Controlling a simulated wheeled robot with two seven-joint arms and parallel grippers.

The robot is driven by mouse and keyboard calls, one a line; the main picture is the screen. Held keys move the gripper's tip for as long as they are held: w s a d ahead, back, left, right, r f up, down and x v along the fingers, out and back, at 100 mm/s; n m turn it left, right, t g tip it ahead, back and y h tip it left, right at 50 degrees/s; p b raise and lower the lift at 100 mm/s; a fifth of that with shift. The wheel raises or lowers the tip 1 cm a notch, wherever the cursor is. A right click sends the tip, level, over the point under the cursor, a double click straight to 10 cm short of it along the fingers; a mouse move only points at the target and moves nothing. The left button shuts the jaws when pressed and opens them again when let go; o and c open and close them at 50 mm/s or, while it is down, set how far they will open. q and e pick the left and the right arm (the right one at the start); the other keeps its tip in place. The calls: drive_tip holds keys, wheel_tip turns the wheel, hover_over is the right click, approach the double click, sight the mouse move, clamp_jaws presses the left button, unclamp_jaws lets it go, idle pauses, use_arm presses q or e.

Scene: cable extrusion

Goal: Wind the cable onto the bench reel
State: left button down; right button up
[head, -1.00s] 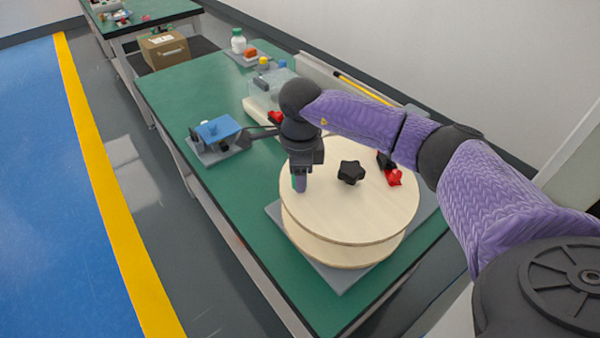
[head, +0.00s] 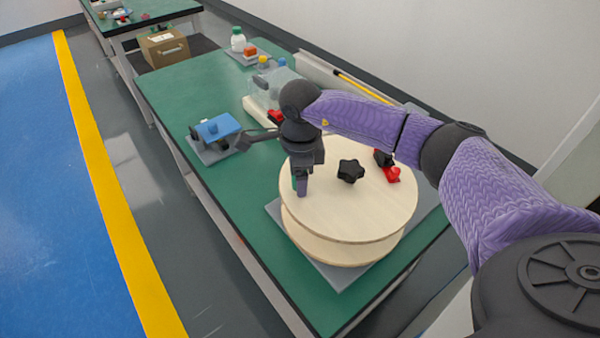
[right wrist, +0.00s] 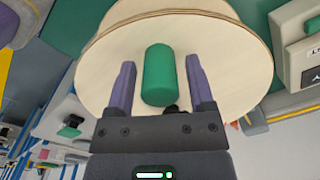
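The bench reel (head: 340,215) has two pale wooden discs and a black star knob (head: 350,171) on top, and lies flat on a grey base plate. A green upright crank handle (right wrist: 159,76) stands near the disc's left edge; in the head view it is mostly hidden by my right gripper (head: 302,190). In the right wrist view, my right gripper (right wrist: 164,85) has its two purple fingers on either side of the handle, with a gap at each side. A red clip (head: 391,174) sits at the disc's right edge. I cannot make out the cable. My left gripper is not in view.
A blue-topped device (head: 217,129) on a grey plate stands left of the reel on the green bench (head: 180,85). A clear box (head: 270,85), a white bottle (head: 238,42) and small items stand behind. A cardboard box (head: 165,48) is beyond. The bench's front-left strip is clear.

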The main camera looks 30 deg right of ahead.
drive_tip(key=shift+o, duration=0.2)
wheel_tip(320, 180, up, 10)
drive_tip(key=shift+p, duration=1.15)
